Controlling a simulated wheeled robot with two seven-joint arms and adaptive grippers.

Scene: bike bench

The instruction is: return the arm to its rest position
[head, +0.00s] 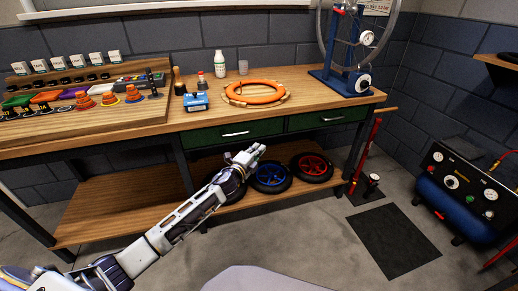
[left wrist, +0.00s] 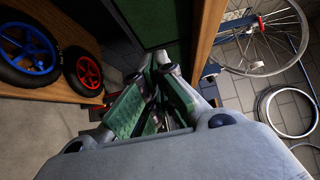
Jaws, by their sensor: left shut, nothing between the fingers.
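My left arm reaches in from the lower left in the head view. Its gripper (head: 254,153) hangs in front of the bench, below the green drawers and above the lower shelf's front edge. The gripper is shut and empty. In the left wrist view the closed fingers (left wrist: 160,75) point toward the bench's front. The gripper appears apart from the bench. My right gripper does not show.
The wooden bench (head: 290,113) carries an orange ring (head: 255,93), a blue box (head: 195,102) and a wheel stand (head: 340,80). Blue and red wheels (head: 312,167) rest underneath. A red pump (head: 366,155) and a compressor (head: 455,200) stand right.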

